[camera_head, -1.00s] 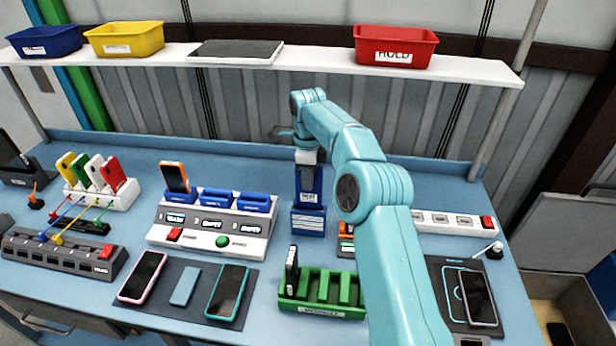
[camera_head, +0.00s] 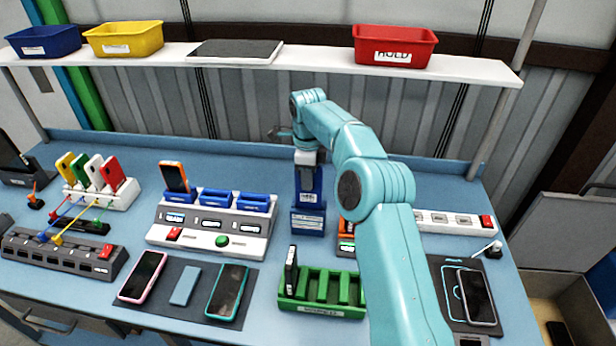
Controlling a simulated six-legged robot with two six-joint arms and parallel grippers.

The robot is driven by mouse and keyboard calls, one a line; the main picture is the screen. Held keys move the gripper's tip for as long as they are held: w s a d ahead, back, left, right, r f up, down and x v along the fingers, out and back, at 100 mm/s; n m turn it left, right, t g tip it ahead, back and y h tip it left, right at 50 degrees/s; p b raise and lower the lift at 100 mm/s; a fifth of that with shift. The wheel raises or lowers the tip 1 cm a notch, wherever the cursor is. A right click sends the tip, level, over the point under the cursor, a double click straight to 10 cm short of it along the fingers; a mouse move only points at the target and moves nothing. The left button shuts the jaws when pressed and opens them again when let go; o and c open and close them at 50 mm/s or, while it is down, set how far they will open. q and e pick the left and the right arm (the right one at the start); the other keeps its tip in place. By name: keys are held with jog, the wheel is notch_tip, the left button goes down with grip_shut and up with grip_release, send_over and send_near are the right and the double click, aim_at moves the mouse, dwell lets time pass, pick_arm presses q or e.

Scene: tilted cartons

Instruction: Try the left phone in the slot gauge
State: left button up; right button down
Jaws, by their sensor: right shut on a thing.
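A blue upright block, which looks like the slot gauge (camera_head: 308,222), stands at the middle back of the bench. My right gripper (camera_head: 303,147) is at its top, partly hidden by its own arm. It is shut on a thin phone-like thing, mostly hidden, with a pale part (camera_head: 306,157) showing just above the block. I cannot tell how deep it sits in the slot. A pink-edged phone (camera_head: 143,277) and a teal-edged phone (camera_head: 227,292) lie on a dark mat, with a small light-blue piece (camera_head: 185,286) between them. My left gripper is not in view.
A green slotted rack (camera_head: 322,311) holds a dark phone (camera_head: 291,270) at its left end. A charging station (camera_head: 205,242) stands left of the gauge. A phone (camera_head: 477,297) lies on a dark pad at right. A shelf with bins, including a red one (camera_head: 394,47), hangs above.

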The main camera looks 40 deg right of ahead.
jog(key=shift+f+b, duration=2)
jog(key=shift+f, duration=1.1)
dwell(2.3)
dwell(0.8)
jog(key=c, duration=0.9)
grip_release()
jog(key=shift+c, duration=0.2)
jog(key=shift+r, duration=0.15)
jog(key=shift+r+p, duration=0.6)
jog(key=shift+p, duration=0.2)
jog(key=shift+c, duration=0.3)
